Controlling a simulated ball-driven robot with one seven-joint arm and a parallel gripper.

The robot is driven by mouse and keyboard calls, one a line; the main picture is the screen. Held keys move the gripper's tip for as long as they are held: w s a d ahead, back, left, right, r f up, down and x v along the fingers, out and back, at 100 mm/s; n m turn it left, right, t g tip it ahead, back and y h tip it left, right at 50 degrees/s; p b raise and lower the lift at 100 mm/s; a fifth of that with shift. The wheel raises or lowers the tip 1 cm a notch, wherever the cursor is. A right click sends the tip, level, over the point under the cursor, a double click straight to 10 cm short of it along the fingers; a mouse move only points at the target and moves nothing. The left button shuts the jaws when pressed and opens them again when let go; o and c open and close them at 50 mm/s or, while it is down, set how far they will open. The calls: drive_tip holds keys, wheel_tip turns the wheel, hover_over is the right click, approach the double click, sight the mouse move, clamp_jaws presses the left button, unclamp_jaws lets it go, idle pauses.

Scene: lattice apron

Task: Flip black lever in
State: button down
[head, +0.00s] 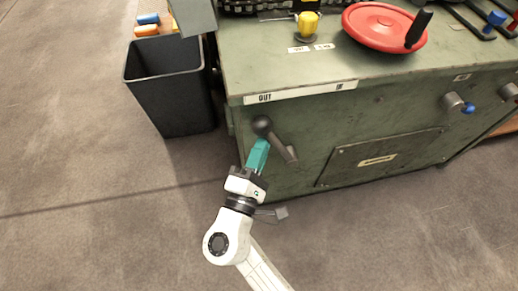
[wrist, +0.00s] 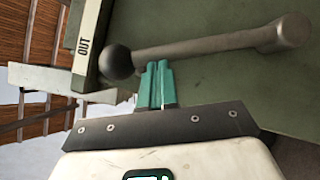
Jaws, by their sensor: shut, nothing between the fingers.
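The black lever has a round black knob (head: 262,125) and a grey arm that runs down and right to a pivot on the front of the green machine. The lever leans to the left, with its knob below the OUT end of the label strip (head: 300,92). In the wrist view the knob (wrist: 116,62) and grey arm lie across the top of the picture. My gripper (head: 262,143) has teal fingers, which are shut and empty. The fingertips (wrist: 157,64) are beside the lever near the knob. I cannot tell whether they touch it.
The green machine (head: 310,70) carries a red handwheel (head: 385,27) and a yellow knob (head: 307,24) on top. A blue-tipped lever (head: 467,109) is at right on its front. A black bin (head: 175,95) stands at left. The floor in front is clear.

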drive_tip(key=w+d+r+m+g+p, duration=0.1)
drive_tip(key=d+m+g+p, duration=0.1)
drive_tip(key=d, duration=0.4)
drive_tip(key=w+d+r+m+g+y+p, duration=0.1)
drive_tip(key=w+d+m+g+p, duration=0.1)
drive_tip(key=d+m+p, duration=0.3)
drive_tip(key=shift+w+d+r+m+g+y, duration=0.35)
drive_tip(key=shift+d+m+g, duration=0.35)
drive_tip(key=shift+d+m, duration=0.15)
drive_tip(key=shift+d+f, duration=0.1)
drive_tip(key=shift+d, duration=0.05)
